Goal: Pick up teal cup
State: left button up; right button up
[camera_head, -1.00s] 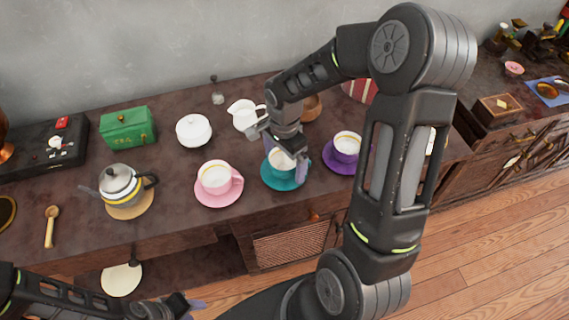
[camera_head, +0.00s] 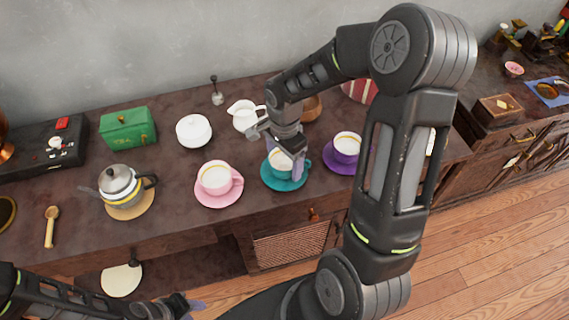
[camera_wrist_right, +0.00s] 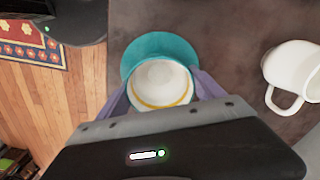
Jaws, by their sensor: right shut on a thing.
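The teal cup (camera_head: 281,162) stands on a teal saucer (camera_head: 285,187) on the dark counter. Its inside is white with a yellow ring. My right gripper (camera_head: 283,153) comes down over the cup and is shut on it. In the right wrist view the cup's white inside (camera_wrist_right: 160,84) lies between the two purple fingers, with the teal saucer (camera_wrist_right: 134,49) around its far side. I cannot tell whether the cup is clear of the saucer. My left gripper (camera_head: 185,305) is at the bottom left, away from the counter top; its jaws are unclear.
A pink cup (camera_head: 215,178) stands to the left and a purple cup (camera_head: 346,147) close on the right. A white creamer (camera_head: 244,115) and sugar bowl (camera_head: 193,131) stand behind. A teapot (camera_head: 119,184) and green tea box (camera_head: 128,128) are further left.

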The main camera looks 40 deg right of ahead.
jog(key=shift+r, duration=0.1)
notch_tip(320, 180, up, 10)
dwell(0.5)
